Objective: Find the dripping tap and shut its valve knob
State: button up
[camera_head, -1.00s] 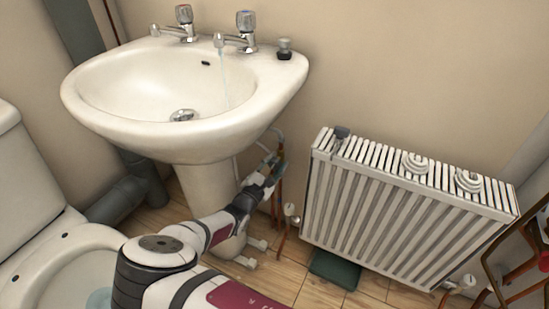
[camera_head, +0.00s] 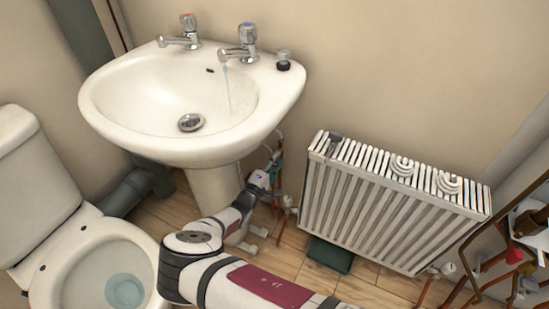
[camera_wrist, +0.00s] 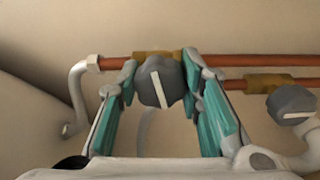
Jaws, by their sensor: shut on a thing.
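A thin stream of water (camera_head: 228,88) falls from the blue-marked right tap (camera_head: 240,50) into the basin. No water shows at the red-marked left tap (camera_head: 184,38). My gripper (camera_head: 272,168) is under the basin's right side, among the pipes. In the wrist view my gripper (camera_wrist: 160,84) has its teal-padded fingers on both sides of a grey valve knob (camera_wrist: 172,80), shut on it. The knob's white bar is nearly upright, slightly tilted. It sits on a brass fitting of the upper copper pipe. A second grey knob (camera_wrist: 291,103) on the lower pipe is free, to the right.
The white basin (camera_head: 110,125) and its pedestal stand close to my arm. A white radiator (camera_head: 390,205) is to the right, with a green box (camera_head: 330,256) below it. A toilet (camera_head: 65,255) is at left. Copper pipes (camera_wrist: 250,61) run beside the fingers.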

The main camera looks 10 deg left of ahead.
jog(key=shift+m+p, duration=0.7)
jog(key=shift+m, duration=0.5)
jog(key=shift+f, duration=0.1)
jog(key=o, duration=1.2)
jog(key=shift+c, duration=0.2)
jog(key=v, duration=1.2)
